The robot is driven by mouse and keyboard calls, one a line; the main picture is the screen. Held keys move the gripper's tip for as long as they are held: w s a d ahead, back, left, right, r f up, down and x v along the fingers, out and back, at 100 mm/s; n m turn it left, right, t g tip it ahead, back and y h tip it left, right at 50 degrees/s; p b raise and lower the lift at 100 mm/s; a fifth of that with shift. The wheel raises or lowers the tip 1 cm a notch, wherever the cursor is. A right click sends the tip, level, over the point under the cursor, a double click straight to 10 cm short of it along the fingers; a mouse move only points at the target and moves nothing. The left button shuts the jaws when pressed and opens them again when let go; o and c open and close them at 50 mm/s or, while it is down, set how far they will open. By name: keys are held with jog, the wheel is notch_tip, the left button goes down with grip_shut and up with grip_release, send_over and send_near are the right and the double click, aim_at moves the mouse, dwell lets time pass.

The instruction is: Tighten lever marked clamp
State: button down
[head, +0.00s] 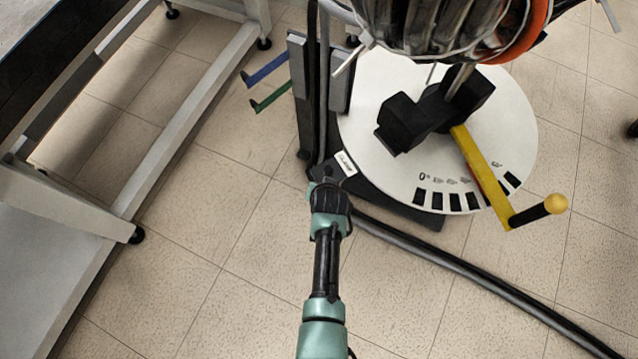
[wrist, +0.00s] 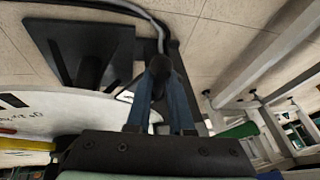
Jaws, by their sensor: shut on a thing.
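My gripper (head: 326,180) reaches in from the bottom of the head view to the black stand, just beside a small white label (head: 346,162) whose text I cannot read. In the wrist view its two fingers (wrist: 160,85) are closed around a dark, rounded lever end (wrist: 160,68). The lever's own length is mostly hidden by the fingers, so I cannot tell its angle. A blue lever (head: 266,70) and a green lever (head: 272,96) stick out left of the stand, apart from my gripper; the green one also shows in the wrist view (wrist: 236,130).
A white round dial plate (head: 400,75) with a yellow crank (head: 485,180) stands to the right. Thick dark cables (head: 470,270) run across the floor to the lower right. A grey table frame (head: 190,110) is at the left. Floor between is clear.

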jog(key=shift+s+a+f, duration=0.4)
jog(key=shift+s, duration=0.1)
jog(key=c, duration=0.8)
grip_release()
jog(key=shift+o, duration=0.2)
jog(key=shift+w, duration=0.15)
jog(key=shift+d+r, duration=0.15)
jog(key=shift+r+p, duration=0.35)
jog(key=shift+r, duration=0.15)
jog(key=p+v, duration=0.5)
jog(key=v, duration=0.7)
jog(key=shift+f, duration=0.1)
